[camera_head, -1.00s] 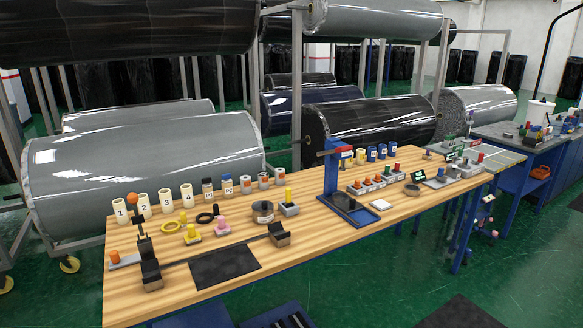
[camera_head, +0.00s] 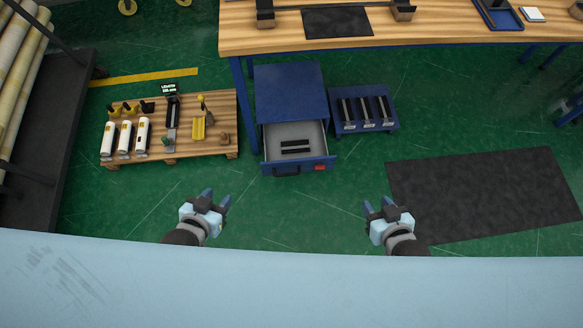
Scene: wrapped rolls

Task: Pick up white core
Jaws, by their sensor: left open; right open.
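Three white cylinders, which look like white cores, lie side by side on a low wooden pallet (camera_head: 185,155) at the left: a left one (camera_head: 107,138), a middle one (camera_head: 125,137) and a right one (camera_head: 143,134). Each has a dark band at its lower end. My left gripper (camera_head: 216,196) is open and empty over the green floor, below and right of the pallet. My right gripper (camera_head: 378,204) is open and empty at the left edge of a black floor mat (camera_head: 485,190). Neither gripper touches anything. The numbered white cylinders on the bench are out of view.
A blue cabinet (camera_head: 290,90) with its drawer (camera_head: 310,135) pulled out stands between the pallet and a blue rack (camera_head: 365,127). The wooden bench (camera_head: 440,35) runs along the top. A dark rack with rolls (camera_head: 20,65) stands at far left. Floor before the grippers is clear.

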